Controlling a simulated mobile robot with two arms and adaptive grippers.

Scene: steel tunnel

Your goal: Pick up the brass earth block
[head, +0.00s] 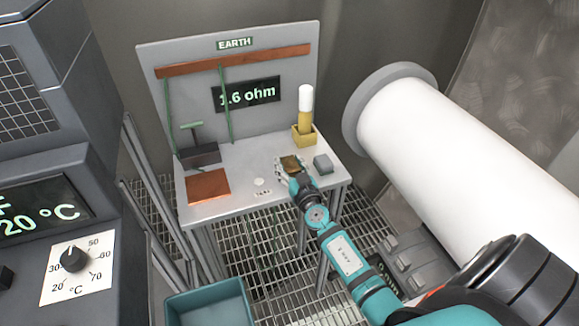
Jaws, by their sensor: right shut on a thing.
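The brass earth block (290,162) is a small dark-gold block near the right part of the grey earth bench (235,205). My right gripper (290,168) reaches in from the lower right and is shut on the block, its fingers on either side. I cannot tell whether the block touches the bench top or is just above it. The fingers and wrist hide part of its near side. My left gripper is not in view.
A grey cube (323,164) sits close right of my gripper. A yellow holder (304,136) with a white-topped rod stands behind. A copper plate (208,186) and dark clamp (199,155) lie left. A teal bin (210,305) stands below; a white cylinder (450,150) is right.

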